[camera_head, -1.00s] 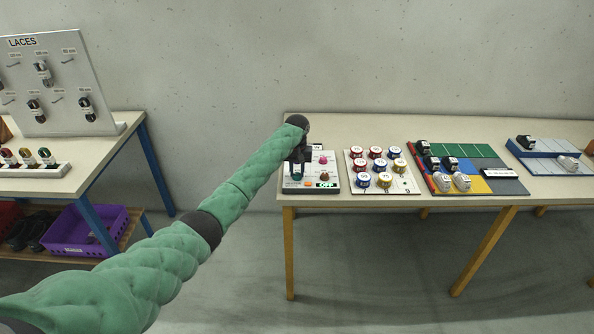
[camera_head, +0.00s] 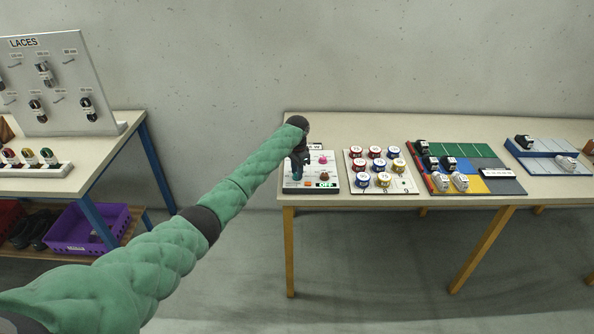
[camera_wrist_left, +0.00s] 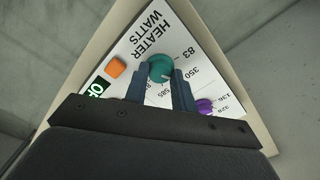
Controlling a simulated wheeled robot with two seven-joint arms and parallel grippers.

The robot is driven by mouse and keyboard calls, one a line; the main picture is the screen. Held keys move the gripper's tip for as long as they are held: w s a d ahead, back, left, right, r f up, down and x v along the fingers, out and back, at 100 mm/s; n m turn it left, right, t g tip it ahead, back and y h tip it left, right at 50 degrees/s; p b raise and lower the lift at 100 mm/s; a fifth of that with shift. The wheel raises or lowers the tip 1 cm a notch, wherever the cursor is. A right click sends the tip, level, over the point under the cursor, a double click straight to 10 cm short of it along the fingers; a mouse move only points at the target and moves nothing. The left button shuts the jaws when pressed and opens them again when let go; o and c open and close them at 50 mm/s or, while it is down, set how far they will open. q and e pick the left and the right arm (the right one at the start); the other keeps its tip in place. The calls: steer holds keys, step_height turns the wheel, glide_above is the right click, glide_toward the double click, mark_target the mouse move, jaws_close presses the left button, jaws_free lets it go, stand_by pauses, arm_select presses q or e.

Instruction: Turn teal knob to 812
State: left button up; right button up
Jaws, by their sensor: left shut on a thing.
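The teal knob (camera_wrist_left: 159,67) sits on a white panel (camera_wrist_left: 140,37) printed "HEATER WATTS". My left gripper (camera_wrist_left: 162,80) is shut on it, one dark finger on each side. The knob's lower part is partly hidden by the fingers. A pale pointer mark shows on the knob, and the labels 83, 350 and 585 stand around it; I cannot tell its exact setting. In the head view my left gripper (camera_head: 297,172) reaches down over the panel (camera_head: 333,169) and hides most of the knob. My right gripper is out of view.
The panel also has an orange button (camera_wrist_left: 115,67), a green display (camera_wrist_left: 98,87) that seems to read OFF, and a purple knob (camera_wrist_left: 204,106) close to the right finger. Coloured tins on a white board (camera_head: 404,184) stand just right of the panel.

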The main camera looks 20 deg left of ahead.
arm_select(q)
steer(key=m, duration=0.3)
steer(key=shift+r+m, duration=0.1)
steer(key=shift+m, duration=1.2)
steer(key=m+b, duration=0.1)
steer(key=m, duration=0.2)
steer(key=shift+m, duration=0.3)
steer(key=m+b, duration=0.1)
steer(key=m, duration=0.2)
steer(key=shift+w, duration=0.1)
steer(key=shift+m, duration=0.7)
steer(key=shift+m+b, duration=0.35)
steer(key=shift+m, duration=0.15)
steer(key=m+b, duration=0.1)
steer(key=m, duration=0.2)
steer(key=shift+m+b, duration=0.45)
steer(key=shift+m, duration=1.05)
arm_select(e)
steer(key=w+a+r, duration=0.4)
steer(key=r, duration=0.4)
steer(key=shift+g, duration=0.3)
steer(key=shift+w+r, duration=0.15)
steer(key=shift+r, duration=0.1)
